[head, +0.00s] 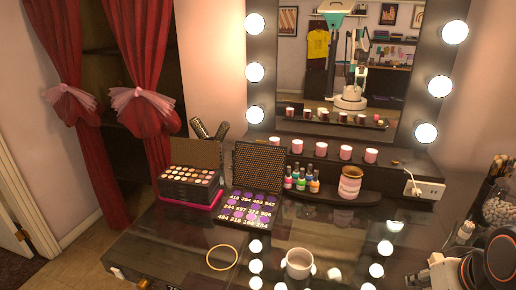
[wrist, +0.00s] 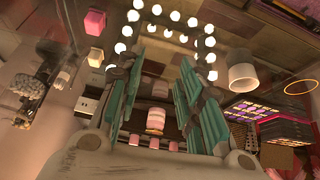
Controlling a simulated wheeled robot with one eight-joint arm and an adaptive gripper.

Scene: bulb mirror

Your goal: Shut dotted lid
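The dotted lid (head: 259,167) stands open, raised at the back of a dark palette (head: 232,228) with purple pans and printed numbers. The palette lies open on the dark glossy table. The head view does not show my gripper directly.
Left of the palette stands a tiered makeup box (head: 190,180) with its plain lid raised. Nail polish bottles (head: 301,180) and a pink-striped jar (head: 350,184) sit behind right. A white cup (head: 299,263) and gold ring (head: 222,257) are in front. A bulb-lit mirror (head: 343,100) stands behind.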

